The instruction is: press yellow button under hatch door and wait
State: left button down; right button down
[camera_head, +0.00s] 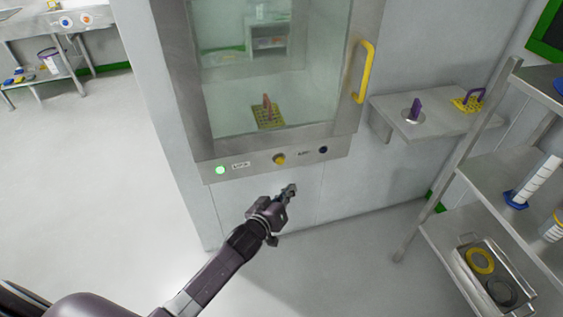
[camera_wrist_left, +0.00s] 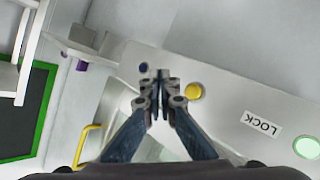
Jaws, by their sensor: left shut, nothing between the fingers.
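The hatch door (camera_head: 222,104) is a glass panel in a metal frame with a yellow handle (camera_head: 365,72); it looks closed. The yellow button (camera_head: 279,159) sits on the metal strip below the glass, between a lit green light (camera_head: 220,170) and a dark blue button (camera_head: 323,150). My left gripper (camera_head: 291,188) is shut and empty, a little below and in front of the yellow button, apart from it in the head view. In the left wrist view the yellow button (camera_wrist_left: 194,91) lies just right of the closed fingertips (camera_wrist_left: 160,76). My right gripper is not in view.
Behind the glass a red-handled yellow grid piece (camera_head: 267,115) stands inside. To the right are a wall shelf (camera_head: 430,122) with purple-handled items and a metal rack (camera_head: 500,165) with a tray (camera_head: 465,262). The floor at left is clear.

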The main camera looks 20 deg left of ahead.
aim_at(280, 160)
pick_arm(q)
jog(key=shift+w+a, duration=0.1)
jog(key=w+a+b, duration=0.2)
jog(key=w+a, duration=0.2)
jog(key=w, duration=0.3)
jog(key=shift+a+b, duration=0.4)
jog(key=shift+w+a, duration=0.1)
jog(key=shift+w, duration=0.05)
dwell(1.1)
jog(key=shift+w+a, duration=0.15)
jog(key=shift+w, duration=0.1)
jog(key=shift+w+a, duration=0.25)
jog(key=shift+w, duration=0.15)
dwell(0.8)
jog(key=shift+s, duration=0.1)
jog(key=shift+s+d+p, duration=0.4)
jog(key=shift+s+d, duration=0.1)
jog(key=shift+s, duration=0.2)
